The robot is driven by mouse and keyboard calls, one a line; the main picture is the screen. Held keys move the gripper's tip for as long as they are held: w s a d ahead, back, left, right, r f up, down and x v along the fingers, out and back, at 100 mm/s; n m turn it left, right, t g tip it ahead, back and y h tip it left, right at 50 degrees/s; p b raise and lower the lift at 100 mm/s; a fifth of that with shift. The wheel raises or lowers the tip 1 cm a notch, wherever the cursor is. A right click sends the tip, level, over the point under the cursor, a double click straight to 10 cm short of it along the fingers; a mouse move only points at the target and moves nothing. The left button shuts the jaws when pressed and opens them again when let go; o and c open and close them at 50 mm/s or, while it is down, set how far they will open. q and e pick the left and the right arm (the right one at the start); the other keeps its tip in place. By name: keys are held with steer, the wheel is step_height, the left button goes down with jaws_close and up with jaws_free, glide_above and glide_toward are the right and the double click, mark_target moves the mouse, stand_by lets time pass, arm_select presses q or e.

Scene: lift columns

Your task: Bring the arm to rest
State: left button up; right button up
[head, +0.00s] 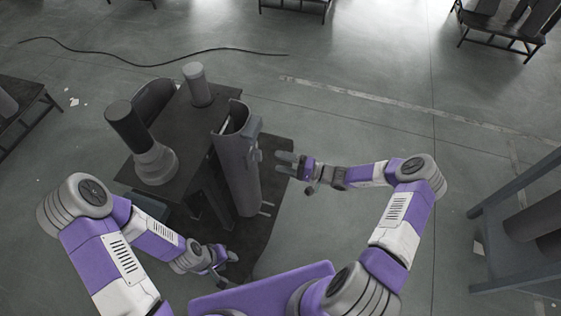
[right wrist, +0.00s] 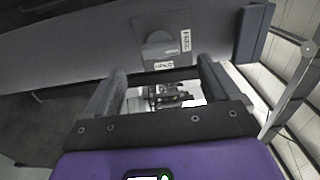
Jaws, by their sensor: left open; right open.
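My right arm comes in from the right in the head view, bent at the elbow. Its gripper (head: 287,163) is open and empty, just to the right of an upright grey column shell (head: 236,170). In the right wrist view the two fingers of my right gripper (right wrist: 163,80) stand apart, facing a grey curved surface (right wrist: 100,42) with small white labels. I cannot tell whether they touch it. My left arm hangs low at the left, and its gripper (head: 230,257) is open, low in front of the dark table (head: 190,105).
The table carries a dark-topped column with a flared grey base (head: 155,165) and a shorter grey cylinder (head: 198,85). A dark mat (head: 275,160) lies under the shell. A rack (head: 525,225) stands at the right. A cable (head: 130,62) crosses the floor.

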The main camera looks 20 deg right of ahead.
steer(key=s+a+f+n+g+h, duration=0.1)
steer(key=s+a+f+g+h, duration=0.1)
steer(key=s+a+f+g, duration=0.3)
steer(key=s+a+f+n+g+h, duration=0.1)
steer(key=s+a+g, duration=0.1)
steer(key=s, duration=0.4)
steer(key=s+a+f+n+g+h, duration=0.1)
steer(key=s+a+f+g+h, duration=0.1)
steer(key=s+a+f+g, duration=0.3)
steer(key=s+d+r+n+t+h, duration=0.1)
steer(key=s+d+h, duration=0.3)
steer(key=s, duration=0.4)
steer(key=shift+s+d+t+h, duration=0.2)
steer(key=shift+d+t+h, duration=0.15)
steer(key=shift+t+h, duration=0.5)
